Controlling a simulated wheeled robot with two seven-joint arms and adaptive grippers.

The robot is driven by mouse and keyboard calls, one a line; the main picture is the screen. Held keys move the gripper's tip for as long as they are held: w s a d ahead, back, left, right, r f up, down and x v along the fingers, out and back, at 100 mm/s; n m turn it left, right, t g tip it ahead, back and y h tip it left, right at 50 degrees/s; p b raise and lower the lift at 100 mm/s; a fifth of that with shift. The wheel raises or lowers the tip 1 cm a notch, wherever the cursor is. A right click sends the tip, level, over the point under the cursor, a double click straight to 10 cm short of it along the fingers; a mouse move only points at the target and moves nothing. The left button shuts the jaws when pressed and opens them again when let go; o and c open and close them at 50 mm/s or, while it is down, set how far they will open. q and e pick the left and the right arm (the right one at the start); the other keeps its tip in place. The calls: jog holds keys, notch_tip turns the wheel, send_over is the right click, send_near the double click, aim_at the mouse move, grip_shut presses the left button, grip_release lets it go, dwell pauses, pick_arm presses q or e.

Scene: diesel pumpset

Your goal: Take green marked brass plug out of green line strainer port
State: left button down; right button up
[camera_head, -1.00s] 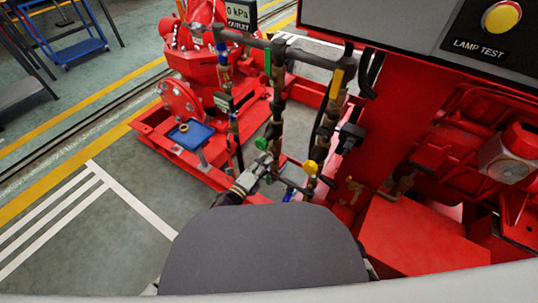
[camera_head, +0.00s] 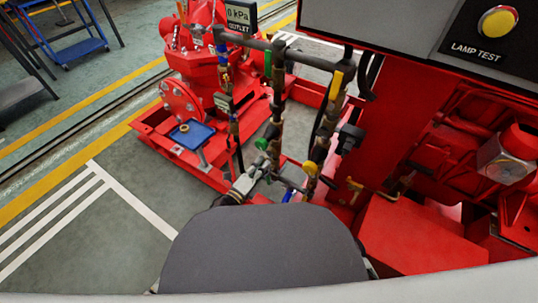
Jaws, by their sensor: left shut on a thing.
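My left gripper (camera_head: 262,165) shows low in the middle of the head view, its wrist partly behind a dark grey cover of mine. Its fingers are shut at the lower end of the green line, just below a green part (camera_head: 262,143). What they hold is small and mostly hidden by the fingers; it looks like the green marked brass plug. The strainer port is also hidden, so I cannot tell whether the plug sits in it or is clear.
The yellow-marked line (camera_head: 311,168) stands close to the right, with a blue handle (camera_head: 288,195) low between. A blue tray (camera_head: 192,134) with a brass ring stands on the red base to the left. The red panel (camera_head: 365,150) bounds the right side.

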aim_at(261, 164)
pick_arm(q)
jog(key=shift+p+v, duration=0.45)
jog(key=shift+v, duration=0.95)
jog(key=shift+s+a+r, duration=0.1)
jog(key=shift+s+a, duration=0.05)
